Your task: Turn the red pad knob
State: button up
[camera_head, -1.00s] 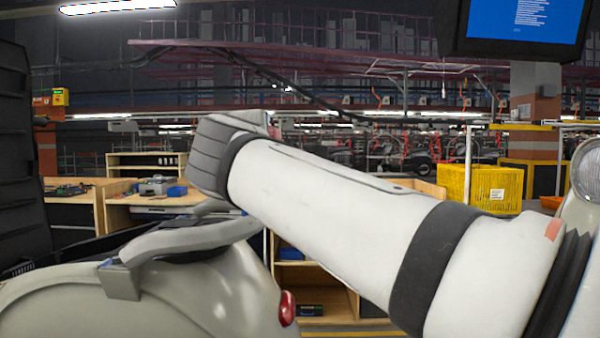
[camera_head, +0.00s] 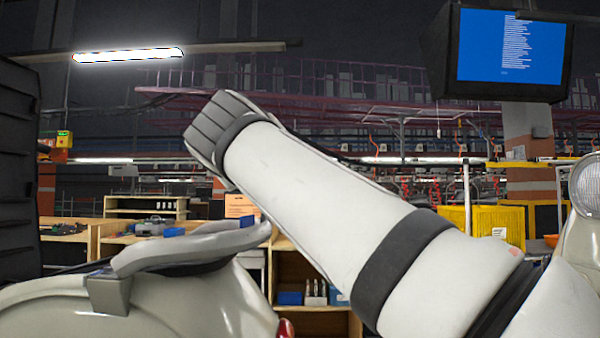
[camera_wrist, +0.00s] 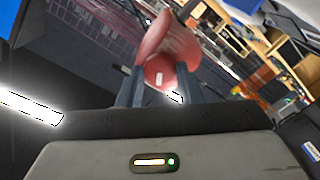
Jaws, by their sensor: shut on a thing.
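In the wrist view, the red pad knob (camera_wrist: 167,38) stands between the two blue-grey fingers of my gripper (camera_wrist: 159,76). It has a flared upper part and a round lower part with a small white mark. My gripper is shut on it, one finger on each side. In the head view my white arm crosses the middle, and neither my gripper nor the knob can be made out there.
A pale rounded vehicle body (camera_head: 170,305) with a grey grab handle (camera_head: 195,247) fills the lower left. A yellow crate (camera_head: 485,225) and a hanging monitor (camera_head: 510,48) are at the right. Wooden benches (camera_head: 75,238) stand behind.

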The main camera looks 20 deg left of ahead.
jog(key=m+b, duration=0.2)
jog(key=m, duration=0.3)
jog(key=shift+m, duration=0.4)
dwell(0.3)
jog(key=o, duration=1)
jog(key=shift+s, duration=0.1)
jog(key=b+v, duration=0.1)
jog(key=v, duration=0.6)
jog(key=shift+s, duration=0.3)
